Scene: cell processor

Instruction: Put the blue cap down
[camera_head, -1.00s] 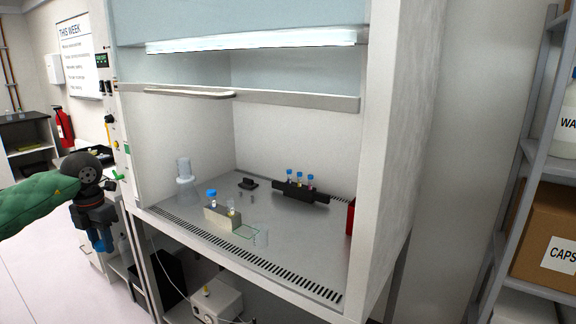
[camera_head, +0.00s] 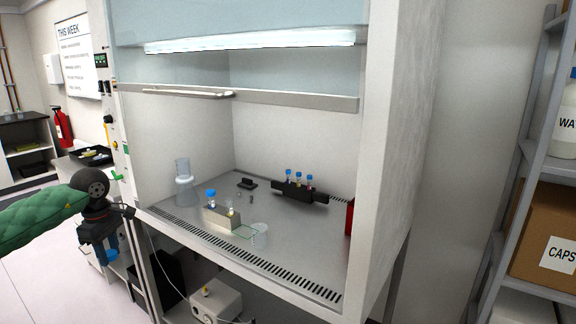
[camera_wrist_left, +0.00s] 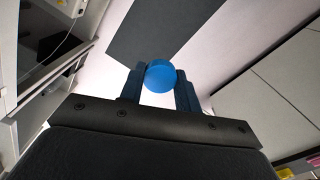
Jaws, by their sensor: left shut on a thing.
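The blue cap (camera_wrist_left: 160,76) is a round blue disc held between the two fingertips of my left gripper (camera_wrist_left: 160,88) in the left wrist view. In the head view my left gripper (camera_head: 106,252) hangs pointing down at the left, outside the hood and in front of its left side. Its blue fingertips and the cap are hard to tell apart there. My right gripper is not in view.
The hood's work surface (camera_head: 290,237) has free room in the middle and front right. On it stand a tube block (camera_head: 222,219) with a blue-capped tube, a beaker (camera_head: 260,236), a clear bottle (camera_head: 185,185), and a black rack (camera_head: 300,192) with several blue-capped tubes.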

